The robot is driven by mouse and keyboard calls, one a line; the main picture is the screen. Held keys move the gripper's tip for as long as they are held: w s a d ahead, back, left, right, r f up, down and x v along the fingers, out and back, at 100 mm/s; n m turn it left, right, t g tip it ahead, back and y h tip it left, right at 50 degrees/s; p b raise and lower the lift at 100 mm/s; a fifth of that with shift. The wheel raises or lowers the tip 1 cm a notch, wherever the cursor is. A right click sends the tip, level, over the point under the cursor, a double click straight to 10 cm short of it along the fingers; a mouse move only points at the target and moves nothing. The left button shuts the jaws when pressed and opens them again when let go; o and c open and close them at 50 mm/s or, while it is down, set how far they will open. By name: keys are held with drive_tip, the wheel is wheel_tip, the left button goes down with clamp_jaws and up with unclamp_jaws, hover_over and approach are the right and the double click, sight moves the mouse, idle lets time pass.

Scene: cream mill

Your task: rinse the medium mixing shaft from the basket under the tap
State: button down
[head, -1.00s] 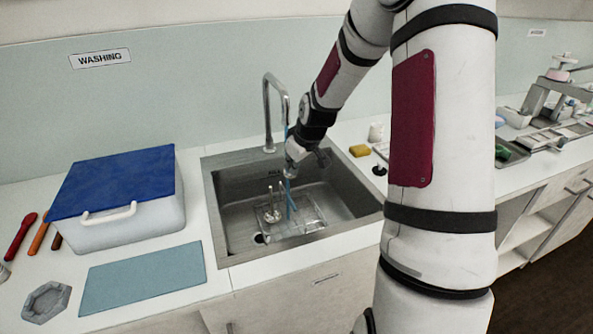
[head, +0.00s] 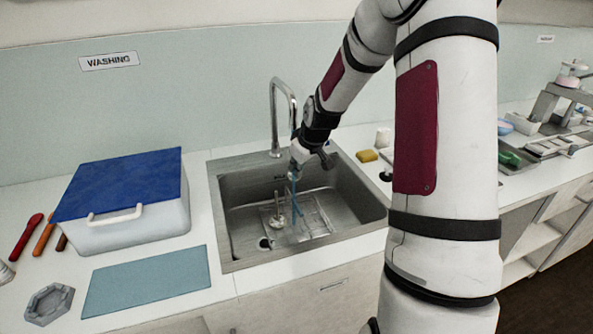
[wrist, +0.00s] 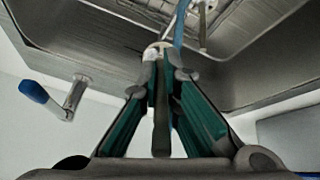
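My gripper (head: 297,168) is over the sink, just in front of the tap (head: 285,95). In the wrist view the green-padded fingers (wrist: 158,58) are closed around a thin grey shaft (wrist: 161,125) running between them. A pale round part shows at the fingertips; I cannot tell the shaft's size. A blue stream (head: 294,190) runs down beside the gripper, and it also shows in the wrist view (wrist: 180,25). The clear basket (head: 318,232) sits in the sink below. Another pale shaft (head: 277,208) stands upright in it. The lower end of the held shaft is hard to make out.
The steel sink (head: 232,252) has raised walls around the gripper. A white box with a blue lid (head: 120,185) and a teal mat (head: 147,282) are on the left. A yellow sponge (head: 367,156) and a white cup (head: 382,138) stand right of the sink.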

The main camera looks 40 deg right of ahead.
drive_tip(key=shift+d, duration=0.2)
drive_tip(key=shift+s+d+p, duration=0.1)
drive_tip(key=shift+d+p, duration=0.25)
drive_tip(key=shift+p, duration=0.05)
drive_tip(key=shift+a, duration=0.2)
drive_tip(key=shift+a, duration=0.35)
drive_tip(key=s+a+p, duration=0.1)
drive_tip(key=s+p, duration=0.4)
drive_tip(key=s, duration=0.2)
drive_tip(key=shift+s+a, duration=0.2)
drive_tip(key=shift+s, duration=0.15)
idle(0.3)
drive_tip(key=shift+r, duration=0.1)
idle(1.2)
